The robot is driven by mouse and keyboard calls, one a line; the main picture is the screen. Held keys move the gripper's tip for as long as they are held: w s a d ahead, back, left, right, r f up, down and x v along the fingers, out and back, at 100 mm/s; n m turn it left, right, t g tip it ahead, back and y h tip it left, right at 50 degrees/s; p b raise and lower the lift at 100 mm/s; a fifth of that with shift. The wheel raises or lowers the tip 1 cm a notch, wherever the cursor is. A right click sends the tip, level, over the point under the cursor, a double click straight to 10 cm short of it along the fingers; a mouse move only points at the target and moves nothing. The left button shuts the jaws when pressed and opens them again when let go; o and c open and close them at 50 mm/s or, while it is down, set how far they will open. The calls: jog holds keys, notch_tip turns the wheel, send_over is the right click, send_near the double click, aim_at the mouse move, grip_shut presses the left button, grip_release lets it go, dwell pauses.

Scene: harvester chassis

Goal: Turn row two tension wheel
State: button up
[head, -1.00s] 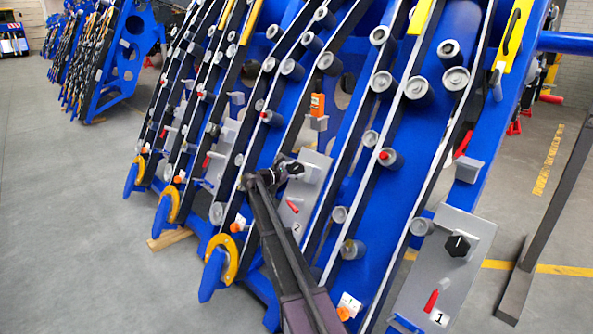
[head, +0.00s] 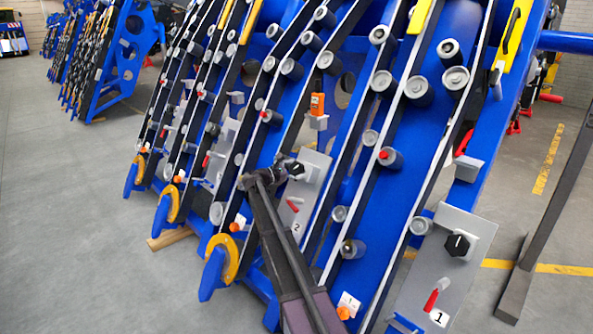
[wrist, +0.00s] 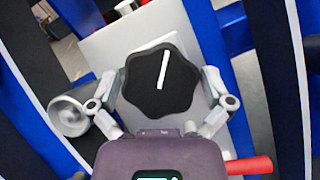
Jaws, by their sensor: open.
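The row two tension wheel (wrist: 150,82) is a black lobed knob with a white line, mounted on a grey plate (wrist: 108,45). In the wrist view the white line is nearly upright, its top leaning slightly right. My gripper (wrist: 161,84) is open, with one finger on each side of the wheel. I cannot tell whether the fingers touch its rim. In the head view the wheel (head: 296,170) sits on the plate marked 2 (head: 312,188), and my arm reaches it from below. My gripper there is small and partly merges with the wheel.
A red lever (head: 293,205) sits below the wheel; it also shows at lower right in the wrist view (wrist: 250,166). A silver roller (wrist: 68,115) is left of the gripper. The row one plate (head: 430,270) with a similar black wheel (head: 459,244) stands to the right.

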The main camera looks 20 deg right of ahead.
aim_at(293, 170)
jog(key=shift+s+a, duration=0.2)
jog(key=shift+a, duration=1)
jog(key=shift+s+a, duration=0.2)
jog(key=shift+a, duration=1.05)
jog(key=shift+s+a, duration=0.2)
jog(key=shift+a, duration=1)
jog(key=s+a+f+m+g+y, duration=0.1)
jog(key=s+a+f+m+y, duration=0.25)
jog(key=s+f, duration=0.45)
jog(key=s+a+f+m+g+y, duration=0.1)
jog(key=s+a+f+m+y, duration=0.3)
jog(key=s, duration=0.9)
jog(key=s+a+f+m+y, duration=0.35)
jog(key=s+a+y, duration=0.2)
jog(key=s, duration=0.45)
jog(key=s+a+f+m+y, duration=0.3)
jog(key=s+a+m+y, duration=0.3)
jog(key=s, duration=0.4)
notch_tip(293, 170, up, 37)
jog(key=a+n+h+p, duration=0.1)
jog(key=p, duration=3.6)
jog(key=shift+w+g+h, duration=0.3)
jog(key=shift+g, duration=0.1)
jog(key=shift+r, duration=0.1)
